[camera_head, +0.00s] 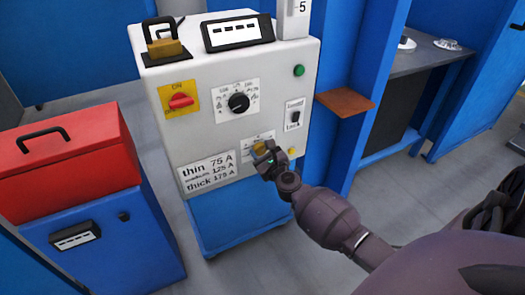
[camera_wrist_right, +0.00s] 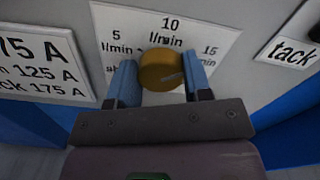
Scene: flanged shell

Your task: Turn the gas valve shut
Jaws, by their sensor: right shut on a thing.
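The gas valve is a round yellow knob (camera_wrist_right: 161,70) on the lower front of a white machine (camera_head: 290,62). It sits on a white scale plate (camera_wrist_right: 203,24) marked 5, 10 and 15 l/min. In the head view the knob (camera_head: 259,148) is partly covered by my right gripper (camera_head: 268,158). In the right wrist view my right gripper (camera_wrist_right: 160,84) has its two blue fingers on either side of the knob, shut on it. The knob's pointer mark is not clear to me. My left gripper is not in view.
Above are a red switch (camera_head: 181,101) on a yellow plate, a black dial (camera_head: 239,102) and a rocker switch (camera_head: 295,117). A red toolbox (camera_head: 65,155) on a blue cabinet stands left. A brown ledge (camera_head: 346,103) juts out at right. Grey floor is open in front.

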